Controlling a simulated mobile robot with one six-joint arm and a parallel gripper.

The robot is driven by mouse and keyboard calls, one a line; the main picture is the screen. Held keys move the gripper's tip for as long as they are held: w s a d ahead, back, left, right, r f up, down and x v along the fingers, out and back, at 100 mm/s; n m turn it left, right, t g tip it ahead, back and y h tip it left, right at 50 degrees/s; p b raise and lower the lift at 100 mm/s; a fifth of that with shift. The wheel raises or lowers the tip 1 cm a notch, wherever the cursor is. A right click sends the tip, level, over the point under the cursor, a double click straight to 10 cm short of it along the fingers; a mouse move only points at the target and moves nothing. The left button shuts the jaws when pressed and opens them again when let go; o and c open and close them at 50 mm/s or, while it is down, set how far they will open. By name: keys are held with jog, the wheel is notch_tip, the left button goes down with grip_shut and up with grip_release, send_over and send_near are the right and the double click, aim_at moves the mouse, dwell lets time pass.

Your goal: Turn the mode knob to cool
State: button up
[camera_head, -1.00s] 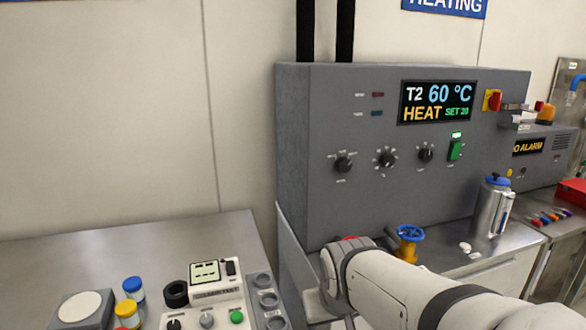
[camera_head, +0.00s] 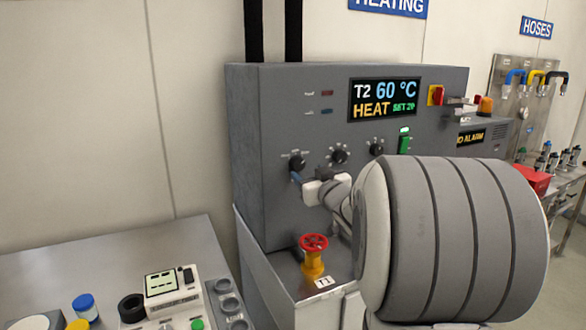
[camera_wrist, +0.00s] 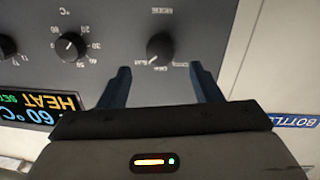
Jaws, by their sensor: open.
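The mode knob appears to be the leftmost black knob (camera_head: 296,162) on the grey heating panel (camera_head: 250,120). In the wrist view the same knob (camera_wrist: 160,47) has small labels around it, too blurred to read surely. My gripper (camera_head: 296,177) is at the panel just below this knob in the head view. In the wrist view its two blue fingers (camera_wrist: 161,72) are open and empty, with the knob just beyond the tips, roughly centred between them. I cannot tell whether they touch the panel. The display (camera_head: 384,99) reads T2 60 °C, HEAT, SET 20.
Two more knobs, a middle one (camera_head: 339,156) and a right one (camera_head: 376,147), sit beside it. A green switch (camera_head: 404,142) is further right. A bench with a tester (camera_head: 172,290) is at lower left.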

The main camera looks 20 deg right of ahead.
aim_at(299, 165)
jog(key=w, duration=0.5)
jog(key=shift+w+p, duration=0.3)
jog(key=shift+w, duration=0.1)
jog(key=shift+c, duration=0.4)
